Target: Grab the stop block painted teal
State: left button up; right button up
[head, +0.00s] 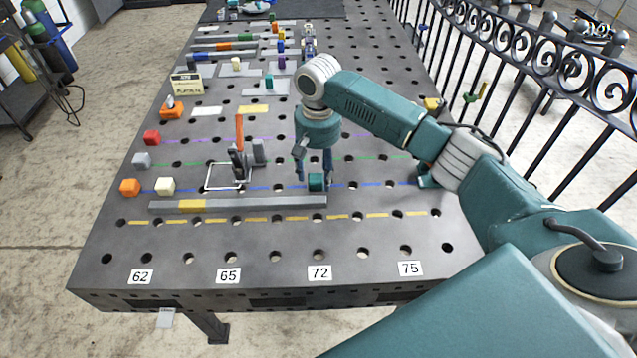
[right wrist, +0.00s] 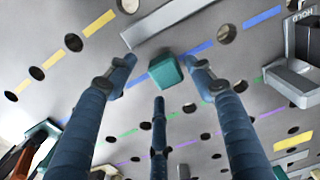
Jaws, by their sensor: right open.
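The teal stop block (head: 316,182) sits on the dark perforated table, near the right end of a long grey bar (head: 250,203). My right gripper (head: 315,178) points down over the block, its fingers low beside it. In the right wrist view the teal block (right wrist: 165,72) lies between the tips of the open fingers (right wrist: 160,75), with visible gaps to the side fingers. The third finger is on the near side. Whether any finger touches the block is unclear. My left gripper is not in view.
A toggle clamp (head: 238,160) with an orange handle stands left of my gripper. A black iron railing (head: 540,80) runs along the right. The table's front strip is clear.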

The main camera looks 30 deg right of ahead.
aim_at(318, 180)
jog(key=f, duration=0.1)
jog(key=s+f, duration=0.1)
jog(key=f, duration=0.1)
jog(key=shift+s+d, duration=0.1)
jog(key=shift+s, duration=0.05)
jog(key=shift+w+d+f, duration=0.25)
jog(key=shift+w+f, duration=0.15)
jog(key=shift+w, duration=0.1)
jog(key=c, duration=0.4)
jog(key=shift+a+r, duration=0.2)
jog(key=shift+a, duration=0.15)
jog(key=c, duration=0.9)
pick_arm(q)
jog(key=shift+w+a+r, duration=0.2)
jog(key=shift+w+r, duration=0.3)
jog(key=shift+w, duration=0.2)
pick_arm(e)
jog(key=shift+o, duration=0.2)
jog(key=shift+w+a, duration=0.1)
jog(key=shift+w, duration=0.05)
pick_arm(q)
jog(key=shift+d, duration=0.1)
pick_arm(e)
jog(key=shift+r, duration=0.15)
